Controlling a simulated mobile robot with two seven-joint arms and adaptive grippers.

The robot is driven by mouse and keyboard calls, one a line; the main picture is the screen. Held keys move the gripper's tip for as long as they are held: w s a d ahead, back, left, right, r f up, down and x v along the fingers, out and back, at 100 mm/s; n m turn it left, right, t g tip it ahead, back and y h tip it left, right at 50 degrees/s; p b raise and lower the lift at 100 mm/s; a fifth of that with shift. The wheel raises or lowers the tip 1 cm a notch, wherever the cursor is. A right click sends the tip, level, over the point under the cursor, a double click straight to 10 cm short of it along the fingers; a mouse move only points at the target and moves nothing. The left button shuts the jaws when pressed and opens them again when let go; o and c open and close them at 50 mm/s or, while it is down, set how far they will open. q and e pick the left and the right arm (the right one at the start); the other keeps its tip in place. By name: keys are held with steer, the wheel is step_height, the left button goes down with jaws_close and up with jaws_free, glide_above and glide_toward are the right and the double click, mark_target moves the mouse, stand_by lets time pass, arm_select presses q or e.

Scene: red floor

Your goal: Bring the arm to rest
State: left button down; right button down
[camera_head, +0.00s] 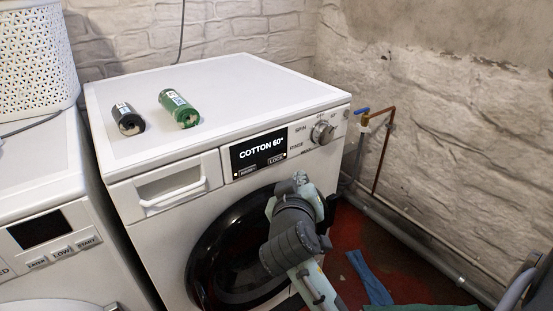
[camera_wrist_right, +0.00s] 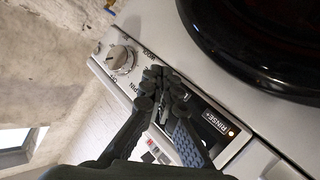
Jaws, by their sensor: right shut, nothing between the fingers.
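My right gripper (camera_head: 300,180) is in front of the white washing machine (camera_head: 235,85), at the upper right of its dark round door (camera_head: 222,253). It is below the control panel in the head view. In the right wrist view the fingertips (camera_wrist_right: 160,76) are together with nothing between them. The dial (camera_wrist_right: 121,58) lies beyond them to the left, and it also shows in the head view (camera_head: 322,132). The display (camera_head: 259,155) reads "COTTON 60°" in the head view. In the wrist view a display (camera_wrist_right: 205,118) reads "RINSE+". My left gripper is not in view.
A second white machine (camera_head: 40,190) with a white basket (camera_head: 38,60) is at left. Pipes (camera_head: 384,150) run along the right wall. A blue cloth (camera_head: 369,277) lies on the red floor.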

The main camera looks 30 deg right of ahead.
stand_by(0.7)
